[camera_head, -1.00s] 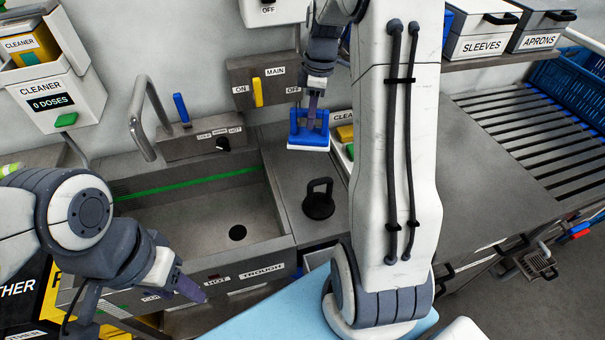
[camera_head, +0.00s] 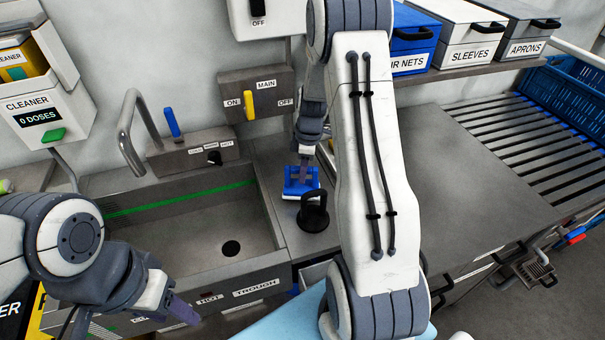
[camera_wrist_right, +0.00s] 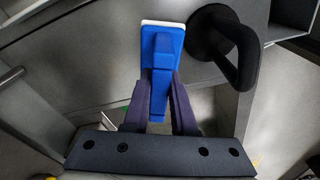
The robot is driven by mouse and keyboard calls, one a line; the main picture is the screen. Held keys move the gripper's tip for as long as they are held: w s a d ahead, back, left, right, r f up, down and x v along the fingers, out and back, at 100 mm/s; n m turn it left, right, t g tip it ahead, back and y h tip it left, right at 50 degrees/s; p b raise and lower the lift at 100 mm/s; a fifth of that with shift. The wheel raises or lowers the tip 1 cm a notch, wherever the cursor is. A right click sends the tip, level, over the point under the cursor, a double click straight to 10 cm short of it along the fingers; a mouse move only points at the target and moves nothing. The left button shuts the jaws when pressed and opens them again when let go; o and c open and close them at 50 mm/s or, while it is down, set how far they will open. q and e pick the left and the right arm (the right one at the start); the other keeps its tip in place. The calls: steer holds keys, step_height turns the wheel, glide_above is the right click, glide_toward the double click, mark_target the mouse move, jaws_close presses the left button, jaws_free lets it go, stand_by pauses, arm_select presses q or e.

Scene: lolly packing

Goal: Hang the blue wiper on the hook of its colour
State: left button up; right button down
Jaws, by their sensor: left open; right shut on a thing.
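The blue wiper (camera_head: 297,183) is a blue block with a white edge strip. It is low over the counter right of the sink in the head view. My right gripper (camera_head: 304,163) is shut on it from above. In the right wrist view the wiper (camera_wrist_right: 163,45) sits between the two fingers of my right gripper (camera_wrist_right: 160,90), its white edge facing away. My left gripper (camera_head: 192,318) is open and empty in front of the sink's front edge, at the lower left. I cannot make out a blue hook for the wiper in these views.
A black round-based handle (camera_head: 314,212) stands on the counter close beside the wiper; it also shows in the right wrist view (camera_wrist_right: 223,45). The sink (camera_head: 190,235) lies left, with a tap (camera_head: 130,130) behind. The counter right of my right arm (camera_head: 470,180) is clear.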

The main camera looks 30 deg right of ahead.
steer(key=shift+f, duration=0.9)
steer(key=shift+f, duration=0.2)
steer(key=c, duration=0.7)
jaws_free()
steer(key=shift+r, duration=0.1)
